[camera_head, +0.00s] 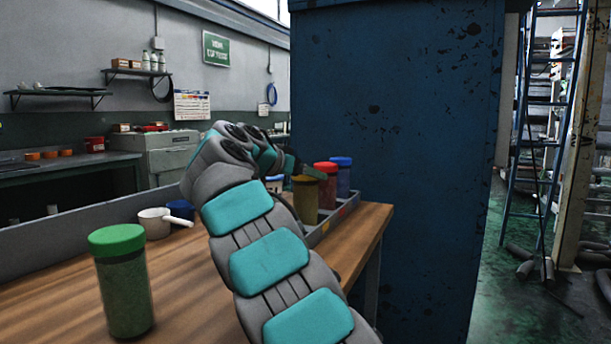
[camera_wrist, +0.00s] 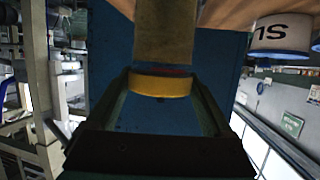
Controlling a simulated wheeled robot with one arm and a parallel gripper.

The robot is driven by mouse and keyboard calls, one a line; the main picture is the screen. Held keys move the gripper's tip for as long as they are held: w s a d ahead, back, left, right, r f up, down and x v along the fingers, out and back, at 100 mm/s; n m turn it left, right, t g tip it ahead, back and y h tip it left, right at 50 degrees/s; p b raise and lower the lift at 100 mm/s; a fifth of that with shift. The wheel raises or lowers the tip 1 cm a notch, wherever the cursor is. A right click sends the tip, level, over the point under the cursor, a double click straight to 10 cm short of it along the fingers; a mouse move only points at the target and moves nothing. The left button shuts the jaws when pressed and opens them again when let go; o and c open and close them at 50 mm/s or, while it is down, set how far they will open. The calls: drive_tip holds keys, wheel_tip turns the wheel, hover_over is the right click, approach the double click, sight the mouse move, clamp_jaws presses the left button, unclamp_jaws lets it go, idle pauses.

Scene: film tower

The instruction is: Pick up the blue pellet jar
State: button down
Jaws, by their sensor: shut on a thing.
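The blue-lidded jar (camera_head: 342,178) stands at the back right of the table, behind a red-lidded jar (camera_head: 327,190). My gripper (camera_wrist: 160,85) is shut on a different jar, with a yellow lid (camera_wrist: 160,86). The lid sits between the two fingers in the wrist view, and the jar's dull body reaches to the top edge. In the head view this yellow jar (camera_head: 304,200) is just left of the red one, partly hidden by my wrist. I cannot tell whether it is lifted. My gripper does not hold the blue jar.
A green-lidded jar (camera_head: 124,285) stands at the front left of the wooden table (camera_head: 195,300). A white handled pot (camera_head: 155,222) and a blue container (camera_head: 181,209) are behind it. A grey tray (camera_head: 342,211) edges the jars. A large blue cabinet (camera_head: 395,150) stands close behind.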

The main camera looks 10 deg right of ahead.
unclamp_jaws()
drive_tip(key=shift+r, duration=0.1)
drive_tip(key=shift+a+r+p, duration=0.1)
drive_tip(key=shift+r+p, duration=0.05)
drive_tip(key=shift+p, duration=0.15)
drive_tip(key=v, duration=1.1)
drive_tip(key=shift+s+a, duration=0.3)
